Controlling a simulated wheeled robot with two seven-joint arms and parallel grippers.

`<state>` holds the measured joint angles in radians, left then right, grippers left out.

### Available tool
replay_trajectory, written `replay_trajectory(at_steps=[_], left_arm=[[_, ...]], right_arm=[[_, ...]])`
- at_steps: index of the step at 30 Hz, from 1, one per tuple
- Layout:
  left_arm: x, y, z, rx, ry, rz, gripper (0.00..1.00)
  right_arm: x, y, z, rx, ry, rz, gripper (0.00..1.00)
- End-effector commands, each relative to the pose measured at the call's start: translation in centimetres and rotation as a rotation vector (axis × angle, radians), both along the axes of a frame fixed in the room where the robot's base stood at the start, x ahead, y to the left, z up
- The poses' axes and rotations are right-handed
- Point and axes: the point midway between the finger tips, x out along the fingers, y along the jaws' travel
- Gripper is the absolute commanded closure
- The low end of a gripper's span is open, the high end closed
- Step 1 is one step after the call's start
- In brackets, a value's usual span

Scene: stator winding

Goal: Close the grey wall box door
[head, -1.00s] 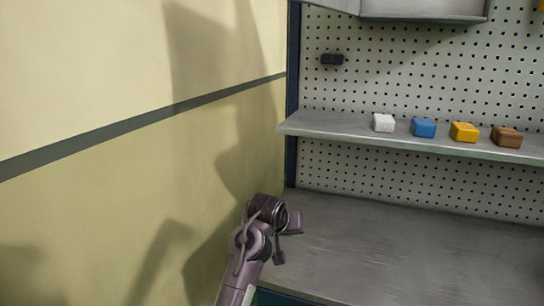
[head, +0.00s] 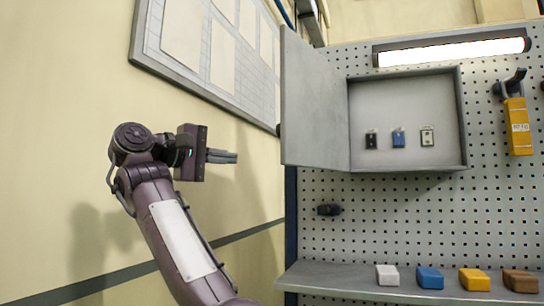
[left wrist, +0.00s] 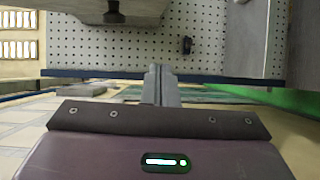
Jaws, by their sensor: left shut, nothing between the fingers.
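The grey wall box (head: 408,118) hangs on the pegboard in the head view, with several small switch-like items on its back panel. Its door (head: 314,105) stands wide open, swung out to the left. My left gripper (head: 232,157) is raised to the left of the door, its fingers together and empty, pointing right toward the door and apart from it in the picture. In the left wrist view the shut fingers (left wrist: 160,84) point at the pegboard. My right gripper is in neither view.
A shelf (head: 340,282) below the box bears white, blue, yellow and brown blocks. A lit lamp (head: 452,48) is above the box, and a yellow tool (head: 518,125) hangs right. A framed board (head: 205,50) is on the left wall.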

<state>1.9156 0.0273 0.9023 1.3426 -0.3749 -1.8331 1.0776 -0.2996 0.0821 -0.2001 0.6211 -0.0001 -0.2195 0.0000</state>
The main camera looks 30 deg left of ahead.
Motion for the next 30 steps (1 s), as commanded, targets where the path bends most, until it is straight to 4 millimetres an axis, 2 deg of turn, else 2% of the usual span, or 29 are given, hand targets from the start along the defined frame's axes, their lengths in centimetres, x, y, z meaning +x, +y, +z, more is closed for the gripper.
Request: replay_trajectory(at_steps=[3, 8, 21, 25, 30], left_arm=[[-1.0, -0.2, 1.5, -0.023, -0.024, -0.023, 1.00], [0.1, -0.6, 1.8, -0.026, -0.023, -0.027, 1.00], [8.6, -3.2, 2.0, -0.024, -0.023, -0.024, 1.00], [8.4, -5.4, 1.8, -0.025, -0.027, -0.024, 1.00], [8.2, -6.8, 1.7, -0.024, -0.026, -0.022, 1.00]], right_arm=[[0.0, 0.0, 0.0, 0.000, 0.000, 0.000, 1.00], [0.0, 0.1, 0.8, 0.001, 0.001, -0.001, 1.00], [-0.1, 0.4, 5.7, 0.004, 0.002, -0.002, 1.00], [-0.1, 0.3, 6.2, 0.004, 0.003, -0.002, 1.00], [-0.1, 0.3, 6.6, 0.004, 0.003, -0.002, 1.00]])
